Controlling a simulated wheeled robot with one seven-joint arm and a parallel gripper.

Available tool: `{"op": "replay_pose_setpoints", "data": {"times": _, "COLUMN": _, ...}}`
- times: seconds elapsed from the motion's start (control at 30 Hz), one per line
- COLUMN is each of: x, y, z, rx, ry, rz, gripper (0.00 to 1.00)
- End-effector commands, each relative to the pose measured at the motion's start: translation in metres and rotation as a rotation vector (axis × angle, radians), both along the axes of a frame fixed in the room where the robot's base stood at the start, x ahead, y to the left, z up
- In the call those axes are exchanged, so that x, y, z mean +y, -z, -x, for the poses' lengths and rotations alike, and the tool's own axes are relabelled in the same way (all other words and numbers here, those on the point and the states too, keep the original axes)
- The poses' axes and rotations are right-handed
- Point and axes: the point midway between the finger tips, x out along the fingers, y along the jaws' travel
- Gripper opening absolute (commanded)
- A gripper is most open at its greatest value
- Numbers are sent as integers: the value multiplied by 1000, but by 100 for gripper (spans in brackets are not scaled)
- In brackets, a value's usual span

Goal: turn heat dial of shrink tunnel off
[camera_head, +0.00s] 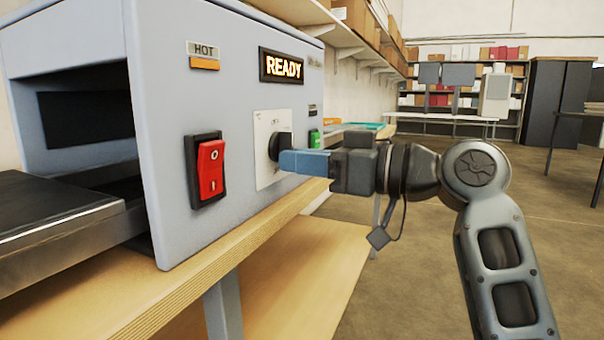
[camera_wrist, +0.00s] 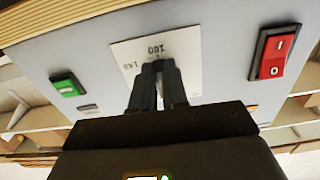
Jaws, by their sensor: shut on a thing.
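The shrink tunnel (camera_head: 235,90) is a pale grey-blue box on a wooden bench. Its heat dial (camera_head: 275,147) is a black knob on a white scale plate (camera_head: 267,125) on the front panel. My gripper (camera_head: 284,158), with blue fingers, reaches in from the right and is shut on the dial. In the wrist view my gripper (camera_wrist: 158,75) has its two fingers on either side of the dial, hiding most of it. The scale plate (camera_wrist: 125,55) shows 160 and 140 there. I cannot read where the dial points.
A red rocker switch (camera_head: 210,168) is left of the dial, and a green switch (camera_head: 314,138) is right of it. A lit READY display (camera_head: 281,66) and a HOT label (camera_head: 204,50) are above. The floor (camera_head: 420,270) is clear to the right.

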Motion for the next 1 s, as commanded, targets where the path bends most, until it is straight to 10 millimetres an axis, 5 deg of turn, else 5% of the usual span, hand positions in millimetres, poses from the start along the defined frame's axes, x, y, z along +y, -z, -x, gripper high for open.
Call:
{"op": "replay_pose_setpoints", "data": {"times": 0.6, "x": 1, "y": 3, "z": -1, "rx": -37, "ry": -3, "rz": 21, "gripper": 0}}
{"op": "replay_pose_setpoints", "data": {"times": 0.63, "x": 1, "y": 3, "z": -1, "rx": -37, "ry": -3, "rz": 21, "gripper": 15}}
{"op": "replay_pose_setpoints", "data": {"times": 0.7, "x": 1, "y": 3, "z": -1, "rx": -37, "ry": -2, "rz": 20, "gripper": 22}}
{"op": "replay_pose_setpoints", "data": {"times": 0.9, "x": 0, "y": 2, "z": -1, "rx": -39, "ry": -1, "rz": 17, "gripper": 39}}
{"op": "replay_pose_setpoints", "data": {"times": 1.0, "x": 0, "y": 1, "z": -1, "rx": -39, "ry": -1, "rz": 17, "gripper": 39}}
